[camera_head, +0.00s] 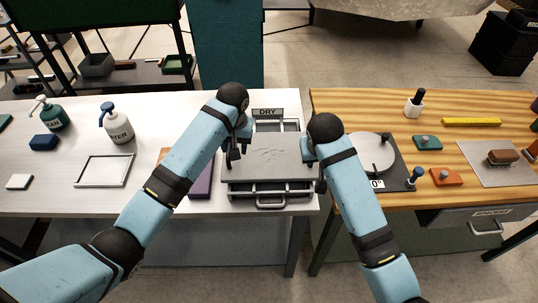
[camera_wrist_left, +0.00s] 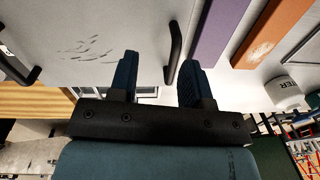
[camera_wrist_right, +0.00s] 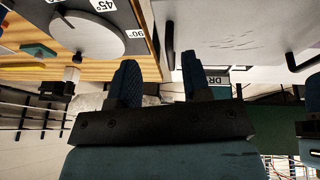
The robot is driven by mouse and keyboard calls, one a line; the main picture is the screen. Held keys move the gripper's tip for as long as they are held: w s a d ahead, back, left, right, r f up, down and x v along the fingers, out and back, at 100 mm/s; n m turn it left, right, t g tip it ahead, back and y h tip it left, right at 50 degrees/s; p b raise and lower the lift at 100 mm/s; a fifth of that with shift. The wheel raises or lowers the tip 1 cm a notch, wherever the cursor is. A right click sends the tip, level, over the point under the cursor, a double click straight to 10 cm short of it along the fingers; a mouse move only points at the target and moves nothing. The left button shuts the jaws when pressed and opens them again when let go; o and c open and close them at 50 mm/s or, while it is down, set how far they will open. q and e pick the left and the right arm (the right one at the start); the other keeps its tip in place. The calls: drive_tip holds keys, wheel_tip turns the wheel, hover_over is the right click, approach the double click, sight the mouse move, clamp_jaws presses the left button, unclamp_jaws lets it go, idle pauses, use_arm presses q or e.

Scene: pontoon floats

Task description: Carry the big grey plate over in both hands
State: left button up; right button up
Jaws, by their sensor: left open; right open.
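The big grey plate (camera_head: 270,158) lies flat over a metal frame on the white table, with scratch marks on its top. It has a black handle on each side. My left gripper (camera_head: 234,155) is open above the plate's left edge; in the left wrist view the near handle (camera_wrist_left: 173,52) shows between the line of its two fingers. My right gripper (camera_head: 314,165) is open at the plate's right edge; in the right wrist view the near handle (camera_wrist_right: 170,45) lies ahead of its fingers. I cannot tell whether either gripper touches a handle. The arms hide parts of the plate's sides.
A frame labelled DRY (camera_head: 268,112) stands behind the plate. A purple block (camera_head: 202,180) lies left of it. The wooden table (camera_head: 450,150) on the right holds a round disc (camera_head: 372,153). Bottles and an empty tray (camera_head: 104,171) stand left. A gap separates the tables.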

use_arm(q)
drive_tip(key=w+r+n+y, duration=0.1)
drive_tip(key=w+r, duration=0.5)
drive_tip(key=shift+w+a+r, duration=0.15)
drive_tip(key=shift+w+r, duration=0.05)
drive_tip(key=shift+r, duration=0.05)
use_arm(e)
drive_tip(key=w+a+r, duration=0.2)
drive_tip(key=w+r, duration=0.2)
drive_tip(key=w, duration=0.1)
drive_tip(key=shift+w+a+r+h, duration=0.35)
drive_tip(key=shift+h, duration=0.05)
use_arm(q)
drive_tip(key=a+f, duration=0.1)
drive_tip(key=f, duration=0.3)
drive_tip(key=a+f, duration=0.1)
drive_tip(key=f, duration=0.8)
drive_tip(key=shift+a+f, duration=0.3)
drive_tip(key=shift+a, duration=0.1)
use_arm(e)
drive_tip(key=x, duration=1.4)
drive_tip(key=shift+w+r, duration=0.15)
drive_tip(key=shift+w, duration=0.05)
use_arm(q)
clamp_jaws()
use_arm(e)
clamp_jaws()
